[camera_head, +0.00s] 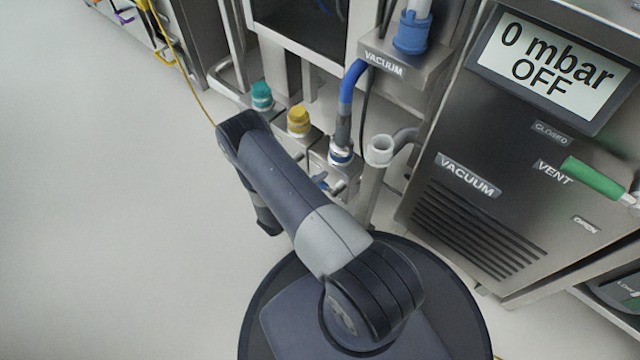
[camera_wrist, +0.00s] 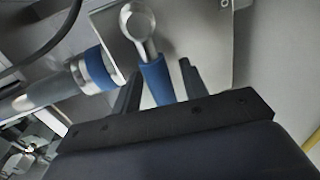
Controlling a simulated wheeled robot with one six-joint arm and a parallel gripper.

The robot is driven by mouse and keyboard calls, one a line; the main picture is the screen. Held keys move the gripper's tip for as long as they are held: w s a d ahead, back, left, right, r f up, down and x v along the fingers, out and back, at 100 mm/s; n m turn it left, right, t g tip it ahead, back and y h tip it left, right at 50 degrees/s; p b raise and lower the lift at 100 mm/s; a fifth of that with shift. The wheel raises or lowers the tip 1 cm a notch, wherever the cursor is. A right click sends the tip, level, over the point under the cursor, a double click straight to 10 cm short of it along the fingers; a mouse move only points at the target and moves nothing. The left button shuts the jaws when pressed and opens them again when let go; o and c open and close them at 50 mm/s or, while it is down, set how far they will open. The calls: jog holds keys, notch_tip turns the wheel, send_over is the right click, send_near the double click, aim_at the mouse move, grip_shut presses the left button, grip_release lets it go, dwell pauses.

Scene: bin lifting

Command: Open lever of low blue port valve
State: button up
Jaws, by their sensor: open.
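The low blue port valve (camera_head: 338,155) stands on a metal block at the lower middle of the head view, with a blue hose (camera_head: 350,88) rising from it. A small blue part, perhaps its lever (camera_head: 320,181), shows just right of my arm. In the wrist view, the lever (camera_wrist: 157,82) has a blue sleeve and a round metal end. My gripper (camera_wrist: 162,68) is open, with one finger on each side of the blue sleeve. I cannot tell whether either finger touches it. The head view does not show my gripper's fingers, as my arm covers that area.
A teal-capped port (camera_head: 262,96) and a yellow-capped port (camera_head: 298,120) stand left of the valve. A grey pipe (camera_head: 380,150) stands close on the right. The vacuum unit (camera_head: 520,150) reads "0 mbar OFF". Open floor lies to the left.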

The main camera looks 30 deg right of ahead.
jog(key=shift+d, duration=0.1)
jog(key=shift+c, duration=0.2)
grip_shut()
dwell(0.4)
